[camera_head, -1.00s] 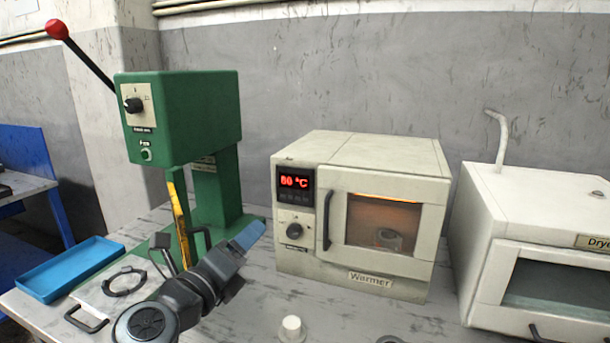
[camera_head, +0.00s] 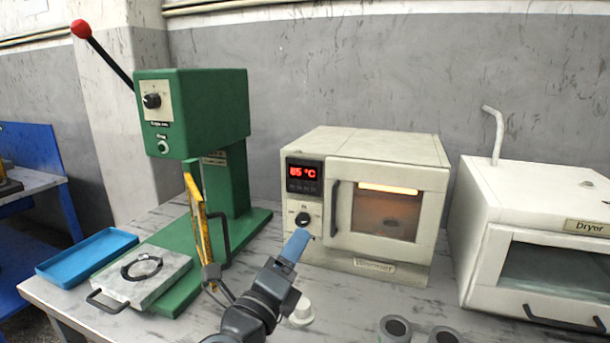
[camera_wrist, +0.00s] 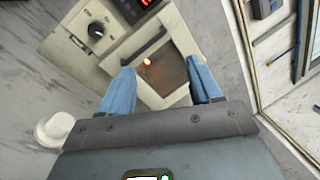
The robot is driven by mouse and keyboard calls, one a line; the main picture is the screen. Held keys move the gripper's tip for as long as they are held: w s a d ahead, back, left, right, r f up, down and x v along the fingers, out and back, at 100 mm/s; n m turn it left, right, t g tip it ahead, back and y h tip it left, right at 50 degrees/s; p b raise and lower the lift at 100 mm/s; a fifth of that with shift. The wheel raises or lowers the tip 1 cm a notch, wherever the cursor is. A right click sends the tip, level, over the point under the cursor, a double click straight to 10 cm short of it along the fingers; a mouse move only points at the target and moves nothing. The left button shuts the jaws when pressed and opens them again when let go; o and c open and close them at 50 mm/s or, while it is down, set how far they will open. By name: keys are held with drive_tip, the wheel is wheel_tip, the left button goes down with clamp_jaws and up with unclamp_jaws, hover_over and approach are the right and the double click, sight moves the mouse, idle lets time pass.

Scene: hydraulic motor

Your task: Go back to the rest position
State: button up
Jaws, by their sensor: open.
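My gripper (camera_head: 296,246) has blue fingers and is raised in front of the warmer's left part in the head view. In the wrist view my gripper (camera_wrist: 164,92) has its two blue fingers spread apart with nothing between them. The cream warmer (camera_head: 385,145) stands behind it, with its door shut, a lit window and a red display reading 85 °C. The warmer's front (camera_wrist: 112,62) also shows in the wrist view, with its black knob (camera_wrist: 96,30). Whether anything is inside the warmer is unclear.
A green press (camera_head: 205,115) with a red-knobbed lever stands at left. Before it are a metal plate (camera_head: 168,282) with a black ring and a blue tray (camera_head: 85,258). A white knob-shaped part (camera_head: 302,312) and grey rings (camera_head: 395,328) lie in front. The dryer (camera_head: 540,215) is at right.

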drive_tip(key=s+d+f+n+t+y+b, duration=0.1)
drive_tip(key=s+d+f+n+t, duration=0.2)
drive_tip(key=d, duration=0.4)
drive_tip(key=s+d+f+n, duration=0.2)
drive_tip(key=s+d+n, duration=0.15)
drive_tip(key=d, duration=0.35)
drive_tip(key=s+d+f+n+t+y+b, duration=0.1)
drive_tip(key=s+d+f+n+y, duration=0.25)
drive_tip(key=s+n, duration=0.25)
drive_tip(key=s+d+f+n+y, duration=0.2)
drive_tip(key=s+d+n+y, duration=0.1)
drive_tip(key=s+d+n, duration=0.3)
drive_tip(key=s+f+n+g+b, duration=0.1)
drive_tip(key=s+n+g, duration=0.3)
drive_tip(key=s, duration=1.1)
drive_tip(key=s+f+n+g+b, duration=0.1)
drive_tip(key=s+n+g, duration=0.2)
drive_tip(key=s, duration=1.3)
drive_tip(key=shift+d+f+n+g+y+b, duration=0.15)
drive_tip(key=shift+f+n+g+y+b, duration=0.2)
drive_tip(key=shift+n, duration=0.8)
